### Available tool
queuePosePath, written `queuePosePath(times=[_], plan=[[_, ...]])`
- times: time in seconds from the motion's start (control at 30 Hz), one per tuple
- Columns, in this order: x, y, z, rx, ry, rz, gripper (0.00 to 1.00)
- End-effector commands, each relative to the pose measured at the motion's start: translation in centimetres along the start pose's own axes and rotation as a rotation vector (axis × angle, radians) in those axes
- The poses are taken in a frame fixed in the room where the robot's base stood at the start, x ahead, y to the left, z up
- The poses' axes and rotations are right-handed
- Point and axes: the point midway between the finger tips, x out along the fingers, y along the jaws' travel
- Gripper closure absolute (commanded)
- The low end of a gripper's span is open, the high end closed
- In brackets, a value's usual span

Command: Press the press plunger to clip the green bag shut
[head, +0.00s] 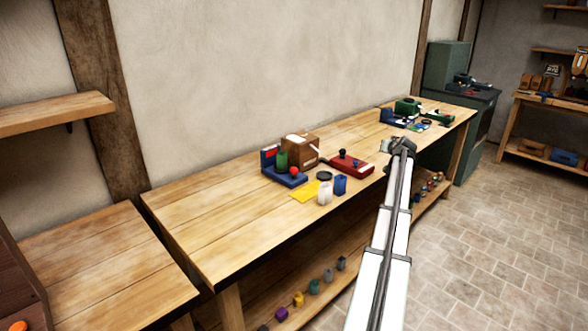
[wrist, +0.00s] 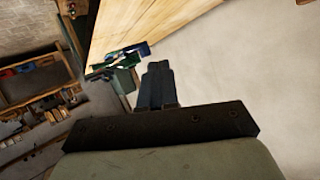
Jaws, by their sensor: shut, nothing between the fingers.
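A blue stand (head: 268,160) with a red patch is on the long bench in the head view. A small green item (head: 281,160), possibly the green bag, is against it, with a red ball (head: 294,170) in front. A red block (head: 352,166) with a dark knob on top lies to their right; I cannot tell which part is the press plunger. My gripper (head: 403,143) is above the bench's front edge, right of the red block and apart from it. In the wrist view my gripper (wrist: 157,66) is shut and empty.
A brown box (head: 301,148) stands behind the stand. A yellow sheet (head: 304,191), a white jar (head: 324,194) and a blue container (head: 340,185) sit near the front edge. Blue and green equipment (head: 408,107) is at the far end. The bench's left part is bare.

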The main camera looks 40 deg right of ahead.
Motion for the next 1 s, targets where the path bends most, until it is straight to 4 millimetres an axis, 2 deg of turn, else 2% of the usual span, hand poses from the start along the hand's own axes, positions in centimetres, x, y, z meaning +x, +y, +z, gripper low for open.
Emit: queuePosePath(times=[0.03, 0.1, 0.37, 0.7, 0.9, 1.0], plan=[[0.6, -2.1, 0.0, 0.005, -0.027, -0.031, 1.00], [1.1, -4.9, 0.3, 0.013, -0.069, -0.073, 1.00], [1.9, -15.3, 1.4, 0.036, -0.230, -0.220, 1.00], [0.7, -28.4, 3.2, 0.042, -0.458, -0.389, 1.00], [-0.7, -33.9, 4.1, 0.036, -0.564, -0.454, 1.00], [-1.2, -35.5, 4.4, 0.032, -0.598, -0.473, 1.00]])
